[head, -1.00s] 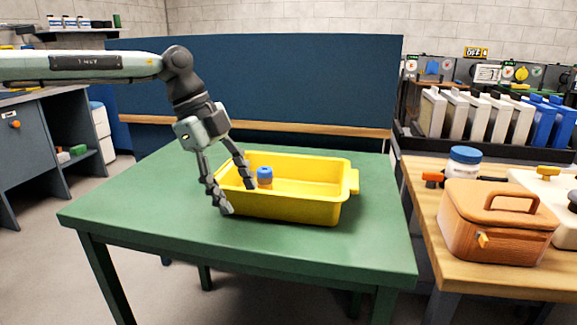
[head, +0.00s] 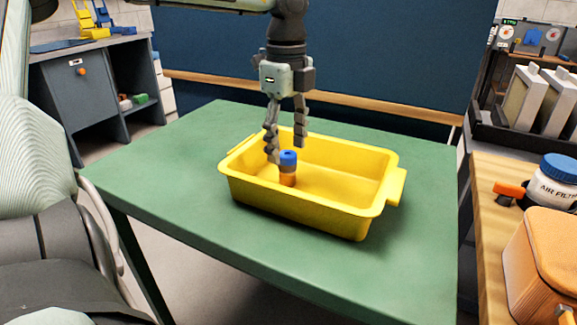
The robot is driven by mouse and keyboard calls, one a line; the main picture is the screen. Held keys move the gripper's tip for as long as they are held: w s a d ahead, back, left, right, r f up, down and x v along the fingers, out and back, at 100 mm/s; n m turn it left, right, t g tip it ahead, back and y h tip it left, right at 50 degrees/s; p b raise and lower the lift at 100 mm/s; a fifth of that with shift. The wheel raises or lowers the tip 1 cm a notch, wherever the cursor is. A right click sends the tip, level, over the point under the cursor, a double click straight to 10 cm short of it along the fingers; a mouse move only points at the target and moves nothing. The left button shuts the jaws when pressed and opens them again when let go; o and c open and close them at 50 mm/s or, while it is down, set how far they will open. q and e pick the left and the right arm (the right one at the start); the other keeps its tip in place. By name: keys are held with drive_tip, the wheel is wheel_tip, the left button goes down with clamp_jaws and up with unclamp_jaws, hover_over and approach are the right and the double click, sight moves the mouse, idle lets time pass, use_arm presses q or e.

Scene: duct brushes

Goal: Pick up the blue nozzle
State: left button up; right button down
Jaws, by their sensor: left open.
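The blue nozzle (head: 288,158) is a short piece with a blue top and an orange-brown lower part. It stands upright inside the yellow bin (head: 370,200), toward the bin's left end. My left gripper (head: 286,154) is open and points down over the left part of the bin. Its fingers are spread, one at the nozzle's left and one up and to its right. I cannot tell whether either finger touches the nozzle. My right gripper is not in view.
The bin stands on a green table (head: 200,160) with free room around it. A wooden bench (head: 480,235) at the right holds an orange box (head: 545,265) and a white jar (head: 550,185) with a blue lid. A blue panel (head: 380,60) stands behind the table.

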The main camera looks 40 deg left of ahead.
sight(287, 153)
use_arm(q)
drive_tip(key=shift+f, duration=1.55)
drive_tip(key=c, duration=1.3)
